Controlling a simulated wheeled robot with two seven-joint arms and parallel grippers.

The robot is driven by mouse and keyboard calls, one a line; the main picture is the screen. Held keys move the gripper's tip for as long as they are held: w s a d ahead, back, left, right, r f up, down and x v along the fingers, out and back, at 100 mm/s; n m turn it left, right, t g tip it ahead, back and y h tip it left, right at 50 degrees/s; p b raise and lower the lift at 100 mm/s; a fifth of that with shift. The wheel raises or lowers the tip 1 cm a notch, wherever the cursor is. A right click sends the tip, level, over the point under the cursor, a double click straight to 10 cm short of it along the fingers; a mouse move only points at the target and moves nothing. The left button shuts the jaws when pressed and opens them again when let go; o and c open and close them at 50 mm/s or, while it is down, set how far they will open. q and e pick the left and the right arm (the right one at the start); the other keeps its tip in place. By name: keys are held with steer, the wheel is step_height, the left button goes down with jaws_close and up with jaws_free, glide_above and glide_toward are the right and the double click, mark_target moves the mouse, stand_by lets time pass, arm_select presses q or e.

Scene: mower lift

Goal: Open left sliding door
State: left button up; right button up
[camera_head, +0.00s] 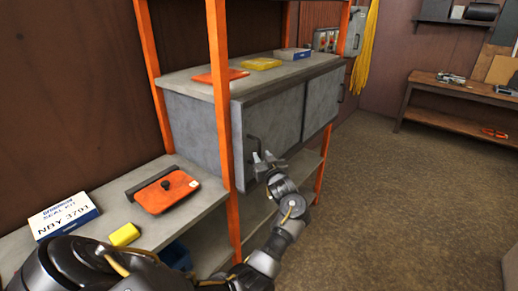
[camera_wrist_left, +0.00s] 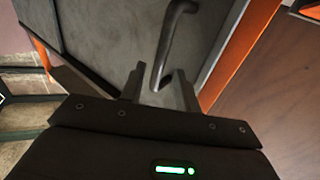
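The left sliding door (camera_head: 275,122) is a grey panel on the front of a grey cabinet and looks closed. Its dark bar handle (camera_head: 251,148) is near the door's left edge; in the wrist view the curved handle (camera_wrist_left: 172,38) comes down from the top. My left gripper (camera_head: 263,157) is at the handle's lower part. In the wrist view its fingers (camera_wrist_left: 160,82) are spread, with the handle's lower end between them and gaps visible on both sides. I cannot tell how deep the handle sits between them. My right gripper is in neither view.
Orange posts (camera_head: 222,95) frame the cabinet, one close left of the handle. The right door (camera_head: 322,100) adjoins. A lower shelf (camera_head: 125,207) holds an orange case (camera_head: 165,191) and a white-blue box (camera_head: 62,215). A workbench (camera_head: 455,88) stands far right; the floor between is clear.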

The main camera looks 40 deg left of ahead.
mark_target(260, 152)
arm_select(q)
steer(key=shift+p+x, duration=0.5)
steer(key=shift+x, duration=1.8)
jaws_close()
